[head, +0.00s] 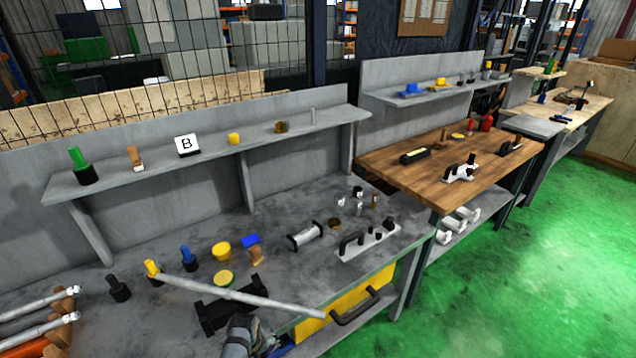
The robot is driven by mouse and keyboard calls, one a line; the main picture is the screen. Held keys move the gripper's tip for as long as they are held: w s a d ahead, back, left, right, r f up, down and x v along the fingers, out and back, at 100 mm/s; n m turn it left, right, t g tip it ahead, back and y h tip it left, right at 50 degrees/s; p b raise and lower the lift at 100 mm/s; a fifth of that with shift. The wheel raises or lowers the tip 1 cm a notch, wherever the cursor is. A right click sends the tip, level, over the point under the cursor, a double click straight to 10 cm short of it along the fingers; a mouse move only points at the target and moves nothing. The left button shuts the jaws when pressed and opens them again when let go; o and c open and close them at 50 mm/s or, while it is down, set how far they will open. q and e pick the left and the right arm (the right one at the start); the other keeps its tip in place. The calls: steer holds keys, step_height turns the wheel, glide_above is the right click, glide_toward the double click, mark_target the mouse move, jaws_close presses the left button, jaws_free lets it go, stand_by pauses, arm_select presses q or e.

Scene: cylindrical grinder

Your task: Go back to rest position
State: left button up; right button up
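A grey arm end of mine (240,336) shows at the bottom edge, left of the middle. It seems to be my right arm, but the side is hard to tell. Its fingers cannot be made out clearly. A long pale rod (285,304) lies slantwise just above it in the picture, crossing a black piece (215,316). I cannot tell whether the rod rests on that piece or is held. The rod's right end reaches over the front edge of the grey bench (180,230). No other gripper of mine shows.
Two more rods (40,301) lie on wooden supports at the lower left. Several small tools and a yellow cup (221,251) stand on the bench. A shelf (210,150) runs behind. A wooden-topped bench (420,185) stands right. The green floor (540,260) is clear.

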arm_select(q)
steer(key=s+a+f+m+b, duration=0.15)
steer(key=s+a+f, duration=0.25)
steer(key=s+f, duration=0.85)
steer(key=s+a+f+m, duration=0.3)
steer(key=s+f, duration=0.3)
steer(key=s, duration=0.5)
steer(key=s+a+f+m, duration=0.3)
steer(key=s+f, duration=0.3)
steer(key=s, duration=0.6)
steer(key=shift+a+f+y+b, duration=0.4)
steer(key=shift+b, duration=0.05)
